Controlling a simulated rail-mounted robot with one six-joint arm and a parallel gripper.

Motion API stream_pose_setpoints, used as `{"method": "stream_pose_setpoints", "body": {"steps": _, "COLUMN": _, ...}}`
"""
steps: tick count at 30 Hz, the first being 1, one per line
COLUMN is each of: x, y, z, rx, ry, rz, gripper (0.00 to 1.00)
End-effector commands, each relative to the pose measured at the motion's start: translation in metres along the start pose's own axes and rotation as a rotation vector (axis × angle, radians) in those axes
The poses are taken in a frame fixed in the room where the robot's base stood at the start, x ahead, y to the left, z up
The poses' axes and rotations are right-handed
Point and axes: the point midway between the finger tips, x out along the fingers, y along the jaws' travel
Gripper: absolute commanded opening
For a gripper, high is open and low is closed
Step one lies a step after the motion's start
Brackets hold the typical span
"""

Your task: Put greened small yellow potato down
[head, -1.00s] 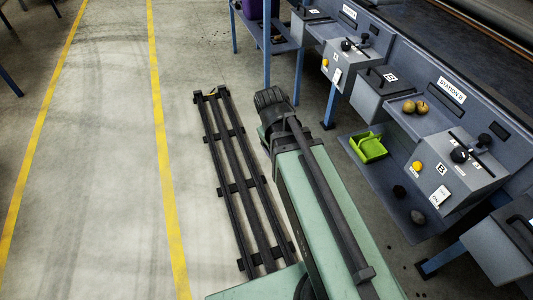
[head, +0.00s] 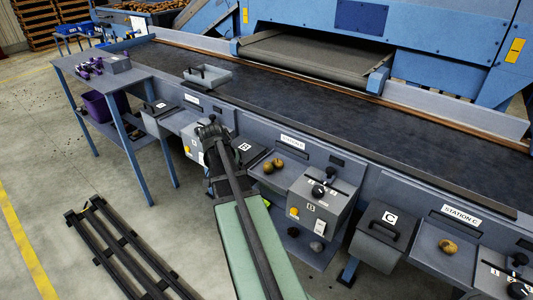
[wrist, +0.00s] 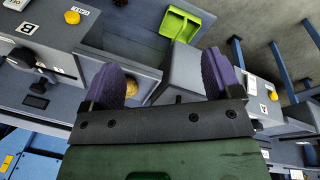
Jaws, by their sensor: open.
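Two small yellowish-brown potatoes, one (head: 268,168) beside the other (head: 279,162), lie close together in the Station B tray (head: 258,174). I cannot tell from here which is greened. In the wrist view, my gripper (wrist: 163,82) is open, its purple pads wide apart with nothing held between them. Part of a yellow potato (wrist: 131,88) shows just behind the left pad, which hides some of it. My gripper's fingers are not clearly seen in the head view.
Another potato (head: 448,246) lies at Station C. A green dustpan (wrist: 182,22) is on the lower shelf. The dark conveyor (head: 330,110) runs behind.

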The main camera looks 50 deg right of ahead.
Motion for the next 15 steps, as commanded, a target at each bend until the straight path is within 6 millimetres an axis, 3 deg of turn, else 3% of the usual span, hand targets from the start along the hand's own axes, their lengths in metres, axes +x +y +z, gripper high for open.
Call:
{"method": "stream_pose_setpoints", "body": {"steps": 1, "x": -0.017, "y": 0.031, "z": -0.052, "rx": 0.214, "ry": 0.015, "rz": 0.046, "gripper": 0.84}}
{"method": "stream_pose_setpoints", "body": {"steps": 3, "x": -0.015, "y": 0.062, "z": -0.092, "rx": 0.496, "ry": 0.052, "rz": 0.102, "gripper": 0.84}}
{"method": "stream_pose_setpoints", "body": {"steps": 5, "x": -0.011, "y": 0.072, "z": -0.112, "rx": 0.689, "ry": 0.092, "rz": 0.132, "gripper": 0.84}}
{"method": "stream_pose_setpoints", "body": {"steps": 9, "x": -0.009, "y": 0.074, "z": -0.126, "rx": 0.998, "ry": 0.168, "rz": 0.153, "gripper": 0.84}}
{"method": "stream_pose_setpoints", "body": {"steps": 15, "x": -0.008, "y": 0.074, "z": -0.124, "rx": 1.131, "ry": 0.184, "rz": 0.143, "gripper": 0.84}}
